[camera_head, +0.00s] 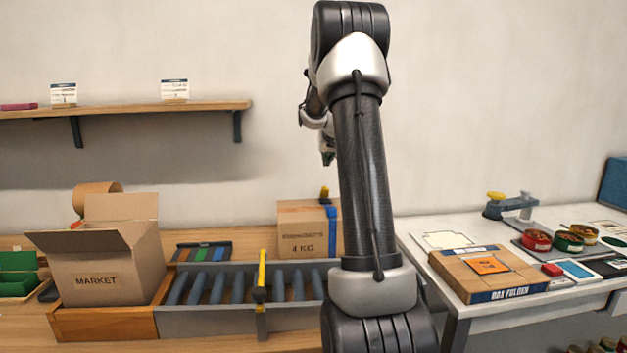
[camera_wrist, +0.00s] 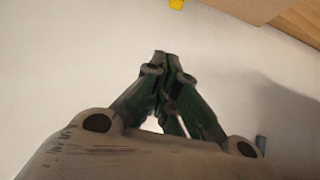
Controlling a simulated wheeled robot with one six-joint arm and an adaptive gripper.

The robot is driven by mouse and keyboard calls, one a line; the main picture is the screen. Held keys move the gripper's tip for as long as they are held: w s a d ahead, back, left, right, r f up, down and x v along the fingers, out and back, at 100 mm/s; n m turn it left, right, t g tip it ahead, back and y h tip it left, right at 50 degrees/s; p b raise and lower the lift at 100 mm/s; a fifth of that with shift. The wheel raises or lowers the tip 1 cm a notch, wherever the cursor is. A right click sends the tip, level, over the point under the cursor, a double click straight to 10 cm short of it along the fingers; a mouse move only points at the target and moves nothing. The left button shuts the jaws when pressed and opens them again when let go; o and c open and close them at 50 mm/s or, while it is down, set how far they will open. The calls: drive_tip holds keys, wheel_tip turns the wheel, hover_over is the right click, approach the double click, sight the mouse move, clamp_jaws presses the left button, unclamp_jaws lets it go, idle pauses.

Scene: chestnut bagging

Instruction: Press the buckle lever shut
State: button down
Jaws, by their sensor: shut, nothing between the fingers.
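A cardboard box marked 4 KG (camera_head: 300,245) stands behind the rollers with a blue strap (camera_head: 332,230) near its right edge. A small yellow lever (camera_head: 324,192) sticks up on top of this box, by the strap; it looks raised. My gripper (camera_head: 327,157) is above the box, partly hidden by my arm, apart from the lever. In the wrist view my gripper (camera_wrist: 160,58) has its fingertips together and empty. A small yellow piece (camera_wrist: 177,4) shows at the top edge there, probably the lever, cut off by the frame.
A roller conveyor (camera_head: 180,325) with an upright yellow bar (camera_head: 262,270) lies in front. An open MARKET box (camera_head: 110,278) stands at left. A wall shelf (camera_head: 130,110) is at upper left. A white table (camera_head: 480,325) with a flat carton (camera_head: 460,275) is at right.

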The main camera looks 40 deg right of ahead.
drive_tip(key=shift+a, duration=0.1)
hover_over(324, 192)
drive_tip(key=w+d, duration=0.2)
drive_tip(key=w, duration=0.1)
wheel_tip(324, 192, down, 8)
drive_tip(key=shift+s+d+r, duration=0.1)
drive_tip(key=shift+s, duration=0.05)
drive_tip(key=shift+s+a+f, duration=0.3)
drive_tip(key=shift+s+f, duration=0.15)
drive_tip(key=shift+s, duration=0.05)
drive_tip(key=shift+a+f, duration=0.1)
drive_tip(key=shift+a+t, duration=0.15)
drive_tip(key=shift+t, duration=0.55)
